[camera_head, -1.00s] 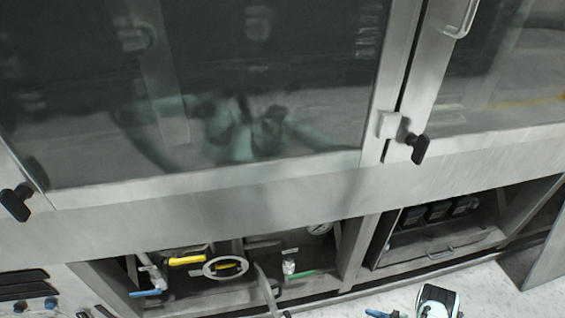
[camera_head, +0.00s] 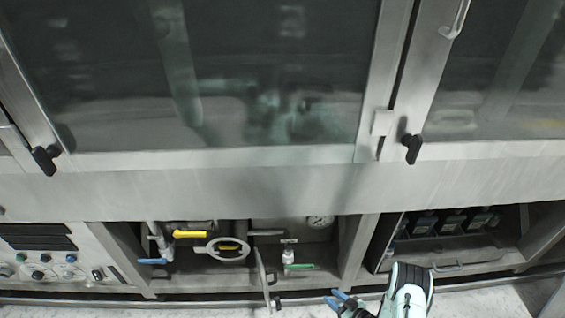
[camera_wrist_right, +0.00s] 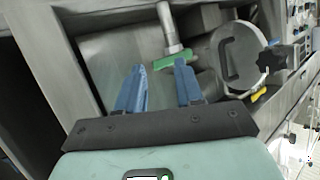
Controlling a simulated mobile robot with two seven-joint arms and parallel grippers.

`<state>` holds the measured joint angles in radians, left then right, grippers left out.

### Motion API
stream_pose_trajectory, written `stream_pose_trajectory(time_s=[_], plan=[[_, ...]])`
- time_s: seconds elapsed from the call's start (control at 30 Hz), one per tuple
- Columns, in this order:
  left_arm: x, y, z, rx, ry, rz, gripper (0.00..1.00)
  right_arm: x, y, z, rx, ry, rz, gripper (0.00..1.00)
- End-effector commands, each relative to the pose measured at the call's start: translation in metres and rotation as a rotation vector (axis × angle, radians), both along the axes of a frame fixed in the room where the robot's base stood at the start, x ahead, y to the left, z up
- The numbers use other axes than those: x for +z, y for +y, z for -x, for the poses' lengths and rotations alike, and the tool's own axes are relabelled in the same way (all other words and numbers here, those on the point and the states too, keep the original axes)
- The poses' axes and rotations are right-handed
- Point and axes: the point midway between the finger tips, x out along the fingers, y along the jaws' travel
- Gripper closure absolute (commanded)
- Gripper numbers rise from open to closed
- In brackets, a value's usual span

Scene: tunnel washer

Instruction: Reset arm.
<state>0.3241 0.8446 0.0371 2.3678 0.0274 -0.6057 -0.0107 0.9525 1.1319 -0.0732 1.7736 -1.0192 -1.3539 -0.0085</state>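My right gripper (camera_head: 343,297) shows at the bottom of the head view, in front of the washer's lower opening. In the right wrist view, its two blue fingers (camera_wrist_right: 160,88) stand apart with nothing between them. The green valve handle (camera_wrist_right: 172,60) shows beyond the fingertips there; I cannot tell how far it is from them. In the head view this green handle (camera_head: 300,266) is up and to the left of the gripper. My left gripper is not in view.
The washer's glass door (camera_head: 270,80) and black latch (camera_head: 412,148) are above. The lower opening holds a yellow handle (camera_head: 189,234), a blue handle (camera_head: 152,261) and a round flange (camera_head: 228,249). A control panel (camera_head: 50,262) is at left. White floor (camera_head: 490,303) shows at lower right.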

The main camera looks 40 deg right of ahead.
Motion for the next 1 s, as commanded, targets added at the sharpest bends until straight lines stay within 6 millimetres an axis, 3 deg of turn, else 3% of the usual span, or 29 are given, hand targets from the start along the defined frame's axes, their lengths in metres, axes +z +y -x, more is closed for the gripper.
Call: stream_pose_trajectory(time_s=[0.03, 0.17, 0.3, 0.53, 1.0], plan=[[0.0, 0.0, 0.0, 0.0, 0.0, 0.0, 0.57, 0.0, 0.028, -0.021, -0.026, 0.078, -0.041, 0.64], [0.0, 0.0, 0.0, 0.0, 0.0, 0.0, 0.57, -0.008, 0.096, -0.035, -0.109, 0.332, -0.143, 0.64], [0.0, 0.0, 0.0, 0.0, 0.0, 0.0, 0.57, -0.005, 0.167, -0.015, -0.153, 0.589, -0.236, 0.64], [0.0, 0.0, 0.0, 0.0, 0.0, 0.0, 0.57, 0.018, 0.256, 0.048, -0.181, 0.933, -0.332, 0.64], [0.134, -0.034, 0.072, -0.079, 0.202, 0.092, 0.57, 0.151, 0.288, 0.123, -0.114, 1.167, -0.368, 0.64]])
